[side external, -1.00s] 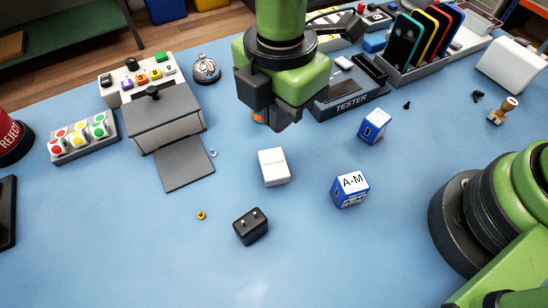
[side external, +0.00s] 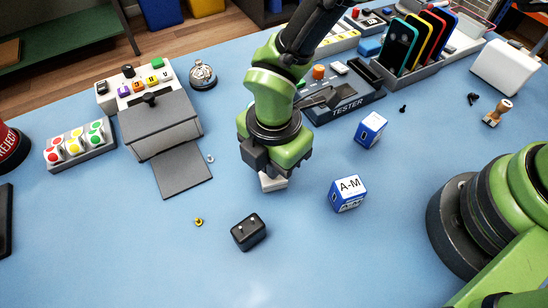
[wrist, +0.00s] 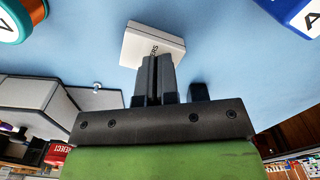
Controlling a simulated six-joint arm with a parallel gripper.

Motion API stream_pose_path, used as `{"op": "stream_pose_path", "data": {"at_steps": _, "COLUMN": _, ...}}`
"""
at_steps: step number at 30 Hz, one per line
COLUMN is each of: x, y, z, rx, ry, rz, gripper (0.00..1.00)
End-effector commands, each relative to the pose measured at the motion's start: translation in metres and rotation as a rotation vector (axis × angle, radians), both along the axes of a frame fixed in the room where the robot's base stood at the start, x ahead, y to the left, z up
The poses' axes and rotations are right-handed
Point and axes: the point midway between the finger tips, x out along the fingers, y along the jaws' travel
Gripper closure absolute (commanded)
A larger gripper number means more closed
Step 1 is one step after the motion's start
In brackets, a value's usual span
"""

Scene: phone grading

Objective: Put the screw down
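My gripper (side external: 267,176) points down at the white box (side external: 274,182), and its fingers hide part of the box. A small dark piece, perhaps a screw (side external: 403,108), lies on the blue mat to the right of the tester. A small brass-coloured piece (side external: 199,222) and a small silvery piece (side external: 210,158) lie to the left.
A black block (side external: 249,232) stands in front of my gripper. Blue-and-white boxes (side external: 348,193) (side external: 370,130) stand to the right. The tester (side external: 348,105) is behind, and a grey bin with a ramp (side external: 183,177) is to the left.

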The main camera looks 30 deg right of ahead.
Motion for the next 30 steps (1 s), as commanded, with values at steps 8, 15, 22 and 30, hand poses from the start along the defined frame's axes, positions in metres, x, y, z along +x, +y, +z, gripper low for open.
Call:
{"op": "stream_pose_path", "data": {"at_steps": 8, "x": 0.000, "y": 0.000, "z": -0.002, "rx": 0.000, "ry": 0.000, "rz": 0.000, "gripper": 0.73}}
{"op": "stream_pose_path", "data": {"at_steps": 15, "x": 0.000, "y": 0.000, "z": 0.001, "rx": 0.000, "ry": -0.001, "rz": 0.000, "gripper": 0.73}}
{"op": "stream_pose_path", "data": {"at_steps": 22, "x": 0.001, "y": 0.001, "z": 0.036, "rx": 0.004, "ry": -0.004, "rz": 0.001, "gripper": 0.73}}
{"op": "stream_pose_path", "data": {"at_steps": 30, "x": 0.001, "y": 0.001, "z": 0.094, "rx": 0.004, "ry": -0.002, "rz": 0.001, "gripper": 0.73}}
